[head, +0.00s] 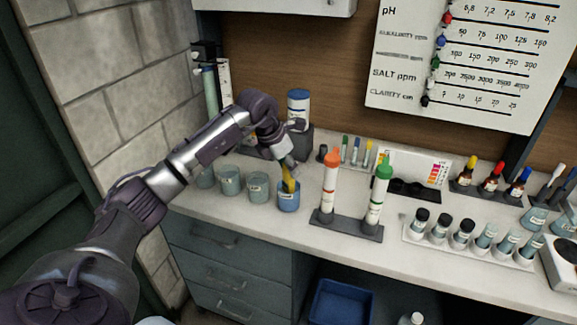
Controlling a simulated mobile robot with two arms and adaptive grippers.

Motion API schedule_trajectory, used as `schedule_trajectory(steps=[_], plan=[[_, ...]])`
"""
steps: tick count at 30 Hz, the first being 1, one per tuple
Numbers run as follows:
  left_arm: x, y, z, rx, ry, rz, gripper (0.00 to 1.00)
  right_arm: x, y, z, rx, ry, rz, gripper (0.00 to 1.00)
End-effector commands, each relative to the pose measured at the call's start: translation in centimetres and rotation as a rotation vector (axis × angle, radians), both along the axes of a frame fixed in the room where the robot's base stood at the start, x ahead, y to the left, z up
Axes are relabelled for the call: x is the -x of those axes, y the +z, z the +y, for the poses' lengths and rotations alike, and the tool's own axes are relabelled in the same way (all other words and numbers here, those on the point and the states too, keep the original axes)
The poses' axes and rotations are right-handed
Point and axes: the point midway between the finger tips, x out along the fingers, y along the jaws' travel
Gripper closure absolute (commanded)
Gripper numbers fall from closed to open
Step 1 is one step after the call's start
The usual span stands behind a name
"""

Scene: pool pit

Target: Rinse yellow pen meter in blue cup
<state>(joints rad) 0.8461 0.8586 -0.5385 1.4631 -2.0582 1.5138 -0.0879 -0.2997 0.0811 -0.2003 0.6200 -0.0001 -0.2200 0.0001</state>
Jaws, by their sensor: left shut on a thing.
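My left arm reaches in from the left over the counter. Its gripper (287,163) points down above the blue cup and is shut on the yellow pen meter (289,180). The pen meter is tilted slightly, and its lower end goes into the mouth of the blue cup (289,201), where it is hidden. The blue cup stands upright on the counter with a pale label on its front. My right gripper does not show.
Several grey-blue cups, one of them here (258,187), stand left of the blue cup. A rack (347,226) with an orange-topped and a green-topped tube stands close on the right. A tray of dark-capped vials (463,235) is farther right. The counter's front edge is just below the cups.

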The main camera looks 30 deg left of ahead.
Motion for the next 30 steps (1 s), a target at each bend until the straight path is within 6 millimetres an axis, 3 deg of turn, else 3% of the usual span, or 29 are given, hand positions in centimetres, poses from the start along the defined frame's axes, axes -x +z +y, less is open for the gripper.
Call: schedule_trajectory(steps=[30], plan=[[0.0, 6.5, 0.0, 0.0, 0.0, -0.001, 1.0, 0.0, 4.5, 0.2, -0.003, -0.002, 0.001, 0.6]])
